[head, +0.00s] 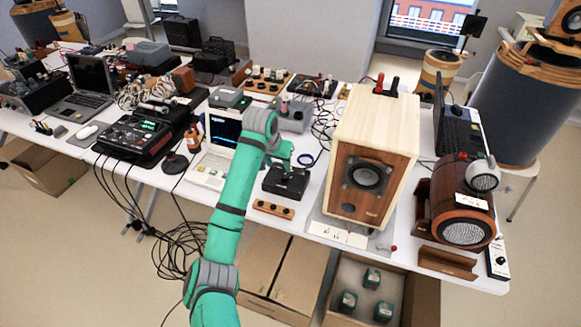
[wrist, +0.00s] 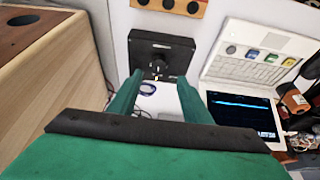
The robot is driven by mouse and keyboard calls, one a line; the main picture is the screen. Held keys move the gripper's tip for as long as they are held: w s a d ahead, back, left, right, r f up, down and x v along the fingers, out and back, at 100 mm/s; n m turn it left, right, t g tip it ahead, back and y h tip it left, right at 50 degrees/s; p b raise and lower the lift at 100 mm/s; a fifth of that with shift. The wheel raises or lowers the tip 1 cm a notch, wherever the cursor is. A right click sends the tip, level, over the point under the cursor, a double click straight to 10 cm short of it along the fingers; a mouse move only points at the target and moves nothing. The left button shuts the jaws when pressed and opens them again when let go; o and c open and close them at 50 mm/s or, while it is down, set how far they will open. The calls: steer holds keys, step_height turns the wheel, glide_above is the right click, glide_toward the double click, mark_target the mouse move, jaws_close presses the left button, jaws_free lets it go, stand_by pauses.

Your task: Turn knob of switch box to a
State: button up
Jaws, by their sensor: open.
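The black switch box (head: 286,184) sits on the white table, in front of my arm's end and left of the large wooden speaker. In the wrist view the box (wrist: 162,50) lies beyond my fingertips, with a dark round knob (wrist: 158,67) on its face. The letter markings are too small to read. My gripper (wrist: 160,79) is open and empty, its two green fingers apart on either side of the knob's line. I cannot tell whether the fingertips touch the box.
The wooden speaker (head: 372,165) stands close on the right of the box. A white laptop (head: 216,150) stands to its left. A small wooden knob strip (head: 272,209) lies at the table's front edge. A blue ring (head: 306,159) lies behind the box. Cardboard boxes (head: 270,262) stand below.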

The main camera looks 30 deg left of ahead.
mark_target(285, 175)
steer(key=x, duration=1.1)
steer(key=shift+w+r, duration=0.15)
steer(key=shift+w, duration=0.15)
steer(key=shift+a, duration=0.1)
steer(key=c, duration=1)
steer(key=shift+c, duration=0.2)
